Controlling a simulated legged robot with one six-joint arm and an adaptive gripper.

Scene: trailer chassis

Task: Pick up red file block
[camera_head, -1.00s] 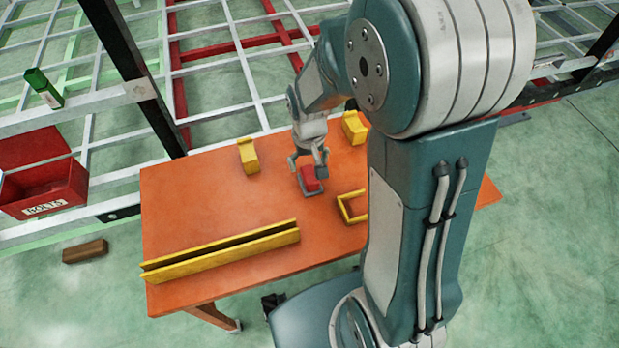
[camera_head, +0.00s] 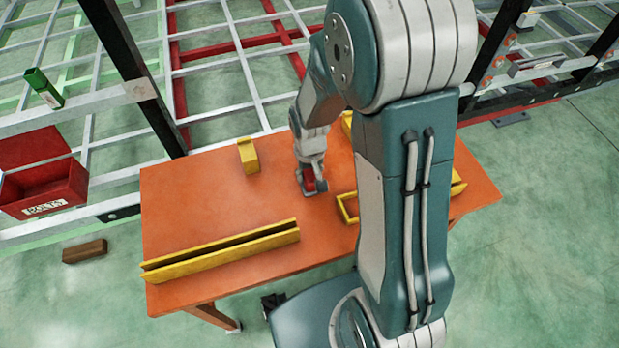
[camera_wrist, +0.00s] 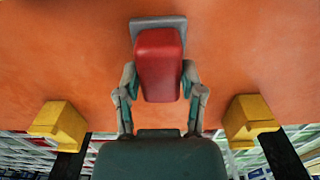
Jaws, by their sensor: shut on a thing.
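The red file block (camera_head: 309,182) has a grey base and sits on the orange table (camera_head: 215,220), at its middle. In the wrist view the red block (camera_wrist: 158,62) stands between my two fingers, with its grey plate (camera_wrist: 159,21) showing at the far end. My gripper (camera_head: 312,180) is shut on the red block, with a finger on each side of it in the wrist view (camera_wrist: 158,82). I cannot tell whether the block's base still touches the table. My arm hides part of the table's right side.
A long yellow channel (camera_head: 222,250) lies along the table's front left. A yellow block (camera_head: 248,155) stands at the back, and a yellow frame (camera_head: 347,208) lies right of my gripper. A red bolts box (camera_head: 45,190) is at the far left. The table's left middle is clear.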

